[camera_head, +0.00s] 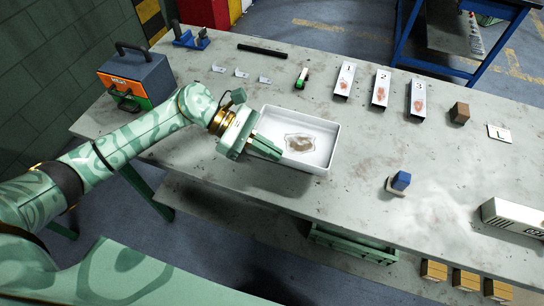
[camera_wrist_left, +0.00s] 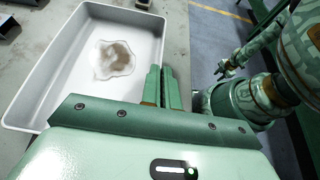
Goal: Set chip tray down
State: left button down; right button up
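The chip tray (camera_head: 328,150) is a white, shallow rectangular tray with a brown stained patch on its floor. It is level at the middle of the grey workbench; whether it touches the bench is hard to tell. It also shows in the left wrist view (camera_wrist_left: 45,75). My left gripper (camera_head: 275,152) is at the tray's near left side. In the left wrist view its fingers (camera_wrist_left: 162,85) are close together at the tray wall, seemingly shut on it. Part of my right arm shows in that view, with what seems the right gripper (camera_wrist_left: 228,68), too small to read.
Behind the tray are a green-and-white item (camera_head: 301,78), small white cards (camera_head: 241,72) and numbered strips (camera_head: 380,88). An orange-and-grey box (camera_head: 137,78) stands at left. A blue block (camera_head: 401,180) and a white case (camera_head: 512,218) are at right. Bare bench lies right of the tray.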

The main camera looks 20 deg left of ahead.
pick_arm(q)
jog(key=shift+w+f, duration=0.5)
jog(key=shift+f, duration=0.1)
jog(key=shift+w+a+f+b, duration=0.15)
jog(key=shift+f+b, duration=0.35)
jog(key=shift+f, duration=1.1)
jog(key=shift+f, duration=0.2)
jog(key=c, duration=1.7)
grip_release()
jog(key=shift+r, duration=0.1)
jog(key=shift+a+r, duration=0.15)
jog(key=shift+r, duration=0.05)
jog(key=v, duration=1.1)
jog(key=shift+a+r, duration=0.1)
jog(key=shift+a, duration=0.15)
